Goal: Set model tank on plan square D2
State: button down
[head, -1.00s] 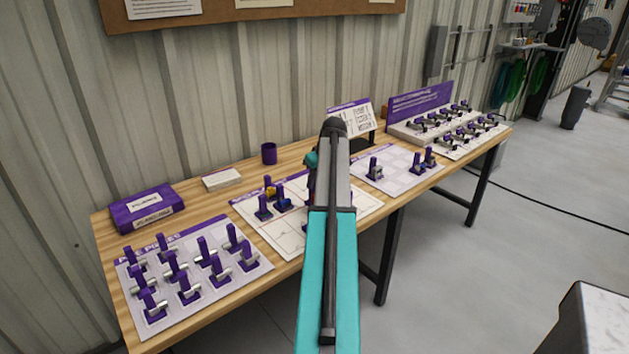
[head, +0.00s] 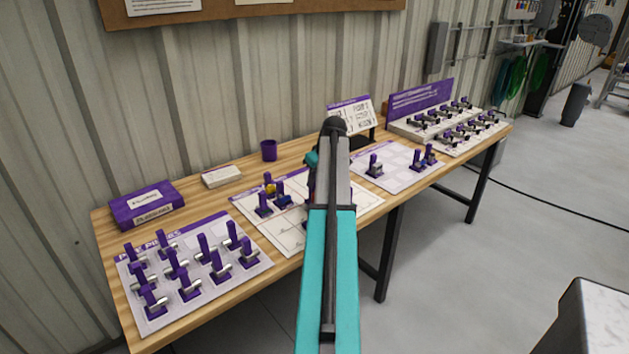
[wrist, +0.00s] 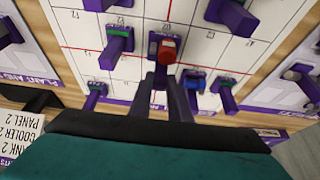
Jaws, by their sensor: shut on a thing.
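My gripper (wrist: 163,82) is shut on a model with a dark purple base and a red cylinder (wrist: 170,50), which I take to be the model tank. In the wrist view it is over the white plan sheet (wrist: 75,25), close to a red line. I cannot tell whether its base touches the sheet. The square labels are upside down and too small to read surely, so I cannot pick out D2. In the head view my arm hides most of the gripper and the held model; the plan sheet (head: 285,238) shows at mid table.
Purple models stand on the plan sheet close to the held one: one on its left (wrist: 117,45) and a blue-topped one (wrist: 194,82) at lower right. A pipe-piece sheet (head: 205,308), purple box (head: 145,204), cup (head: 269,151) and another sheet (head: 395,180) share the bench.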

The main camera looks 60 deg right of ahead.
jog(key=shift+f, duration=0.7)
dwell(0.9)
jog(key=c, duration=1.6)
grip_release()
jog(key=shift+r, duration=0.65)
jog(key=shift+r+p, duration=2.05)
jog(key=shift+r, duration=1.45)
